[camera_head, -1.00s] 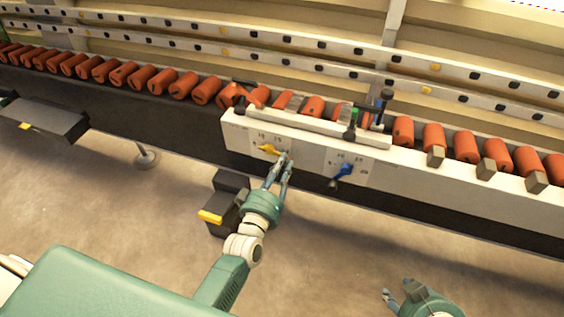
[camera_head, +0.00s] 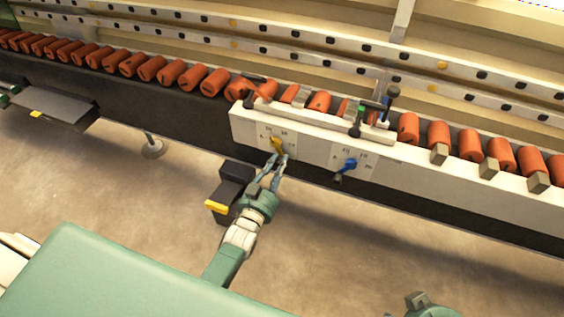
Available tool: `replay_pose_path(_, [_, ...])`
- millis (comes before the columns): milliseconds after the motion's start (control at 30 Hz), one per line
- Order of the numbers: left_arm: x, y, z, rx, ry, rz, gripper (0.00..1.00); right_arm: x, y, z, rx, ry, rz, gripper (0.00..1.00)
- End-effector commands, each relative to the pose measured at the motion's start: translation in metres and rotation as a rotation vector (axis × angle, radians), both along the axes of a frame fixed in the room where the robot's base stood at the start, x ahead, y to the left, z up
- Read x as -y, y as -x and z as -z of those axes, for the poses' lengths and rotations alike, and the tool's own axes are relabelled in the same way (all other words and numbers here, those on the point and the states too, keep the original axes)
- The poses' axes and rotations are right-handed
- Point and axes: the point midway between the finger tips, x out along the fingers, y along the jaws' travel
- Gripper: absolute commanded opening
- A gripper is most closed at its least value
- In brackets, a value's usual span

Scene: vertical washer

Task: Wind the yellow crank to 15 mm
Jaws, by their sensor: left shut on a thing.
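The yellow crank (camera_head: 277,143) is on the left dial plate (camera_head: 264,134) of the white machine front. My left gripper (camera_head: 280,158) is at the crank, its fingers shut on the crank's lower end. The crank slants down and to the right from its hub. The numbers around it are too small to read surely.
A blue crank (camera_head: 347,166) sits on a second dial plate to the right. Red rollers (camera_head: 190,77) line the conveyor behind. The floor (camera_head: 350,240) between the arms is clear.

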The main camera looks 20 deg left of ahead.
Motion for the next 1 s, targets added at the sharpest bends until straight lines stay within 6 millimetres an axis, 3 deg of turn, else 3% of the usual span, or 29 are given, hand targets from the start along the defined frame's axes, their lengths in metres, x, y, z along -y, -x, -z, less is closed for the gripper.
replay_pose_path(600, [-0.032,-0.001,0.006,0.018,-0.584,-0.001,0.0,0.0,0.0,-0.001,0.001,0.0,0.0,0.38])
replay_pose_path(1000, [-0.046,-0.001,0.001,0.028,-0.869,0.0,0.0,0.0,0.0,-0.001,0.001,0.0,0.0,0.38])
